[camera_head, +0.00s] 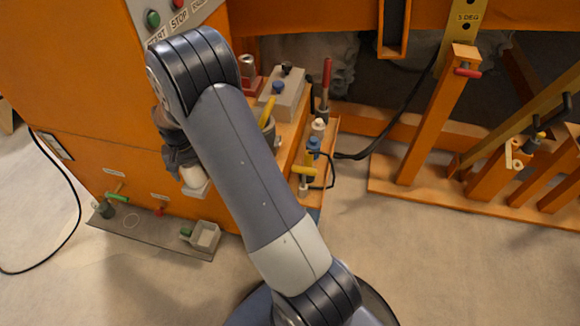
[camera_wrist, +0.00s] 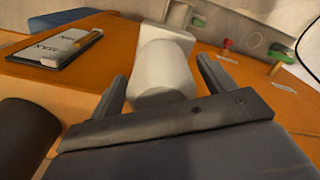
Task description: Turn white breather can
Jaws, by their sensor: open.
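The white breather can (camera_wrist: 166,62) is a pale upright-looking cylinder in the middle of the wrist view, against the orange cabinet. My gripper (camera_wrist: 162,74) is open, with one finger on each side of the can. I cannot tell whether either finger touches it. In the head view a pale piece, likely the can (camera_head: 195,184), shows beside the cabinet's lower right. My gripper there is largely hidden behind my arm.
A dark cylinder (camera_wrist: 27,130) and a framed plate (camera_wrist: 62,48) are at the left in the wrist view. A grey shelf (camera_head: 150,233) with small green-handled fittings is low on the cabinet. A tool-laden orange bench (camera_head: 297,135) stands to the right.

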